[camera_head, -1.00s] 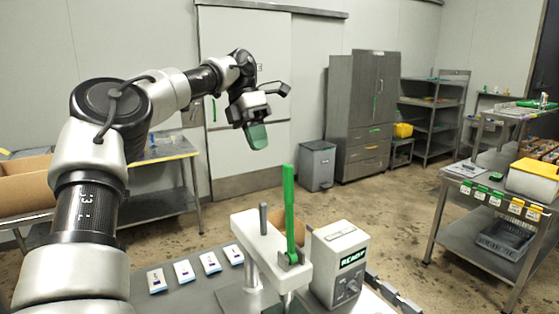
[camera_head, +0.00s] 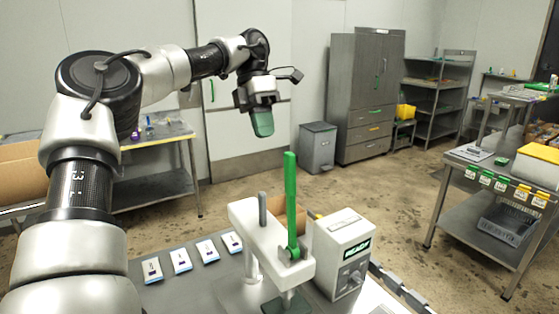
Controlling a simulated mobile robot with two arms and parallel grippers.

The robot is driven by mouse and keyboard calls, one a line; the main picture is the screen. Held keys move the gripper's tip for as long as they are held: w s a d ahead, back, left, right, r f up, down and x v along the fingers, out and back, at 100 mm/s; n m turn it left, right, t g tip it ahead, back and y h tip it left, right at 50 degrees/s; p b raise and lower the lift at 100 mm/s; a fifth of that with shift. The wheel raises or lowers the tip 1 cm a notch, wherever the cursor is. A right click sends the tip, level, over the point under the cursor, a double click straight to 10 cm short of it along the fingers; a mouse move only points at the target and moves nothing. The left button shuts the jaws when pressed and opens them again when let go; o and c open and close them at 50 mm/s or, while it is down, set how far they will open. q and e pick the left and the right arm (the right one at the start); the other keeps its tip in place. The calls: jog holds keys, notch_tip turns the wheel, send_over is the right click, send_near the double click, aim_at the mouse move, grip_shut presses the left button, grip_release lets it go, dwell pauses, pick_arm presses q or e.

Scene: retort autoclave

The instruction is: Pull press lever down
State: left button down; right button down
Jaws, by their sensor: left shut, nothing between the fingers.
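The press (camera_head: 262,243) is a white frame on a grey bench at the bottom middle. Its green lever (camera_head: 291,200) stands upright at the front right of the frame, hinged near its bottom end. A green press foot shows below it, partly cut by the picture's bottom edge. My left gripper (camera_head: 262,124) has green fingers, points down and is shut with nothing in it. In the picture it is above and to the left of the lever's top, apart from it. My right gripper is not in view.
A white box (camera_head: 342,252) with a READY display and a knob stands right of the press. Several white pouches (camera_head: 181,260) lie on the bench to the left. A grey rod (camera_head: 262,208) rises from the press behind the lever. The air around the lever's top is clear.

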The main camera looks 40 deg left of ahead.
aim_at(286, 189)
pick_arm(q)
jog(key=d+f+p, duration=0.1)
jog(key=d, duration=0.1)
jog(key=s+d+f+p, duration=0.1)
jog(key=d+f, duration=0.1)
jog(key=s+d+f+p, duration=0.1)
jog(key=d, duration=0.1)
jog(key=shift+s+d+f, duration=0.1)
jog(key=shift+d+f, duration=0.2)
jog(key=shift+f, duration=0.1)
jog(key=shift+a, duration=0.1)
